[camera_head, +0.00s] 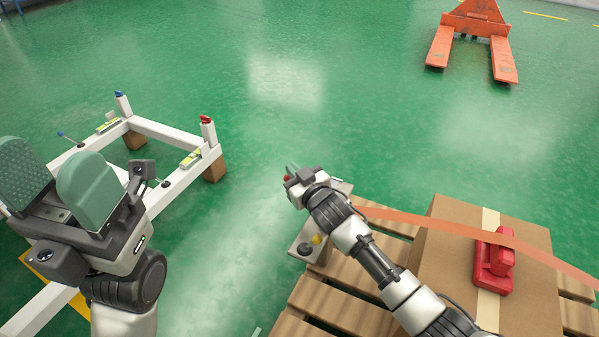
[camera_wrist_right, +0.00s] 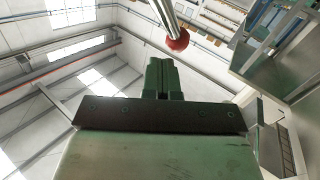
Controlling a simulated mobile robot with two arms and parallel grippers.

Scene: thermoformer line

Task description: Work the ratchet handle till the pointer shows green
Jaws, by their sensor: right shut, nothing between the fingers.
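A metal rod with a red ball knob (camera_wrist_right: 177,40) shows in the right wrist view, just beyond my fingertips; I cannot tell whether they touch it. My right gripper (camera_head: 291,172) is shut and empty, at the far end of a grey plate (camera_head: 309,228); its green fingers (camera_wrist_right: 162,80) are together in the right wrist view. A small red spot by it in the head view may be the knob. The plate carries a yellow button and a dark round knob. My left gripper (camera_head: 52,165) is open and empty at the left. I cannot make out a pointer or green mark.
A cardboard box (camera_head: 450,250) with a red device (camera_head: 497,262) on top and an orange strap (camera_head: 440,224) across it stands on a wooden pallet (camera_head: 345,310). A white frame (camera_head: 175,132) stands at left. An orange pallet truck (camera_head: 475,25) is far back on open green floor.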

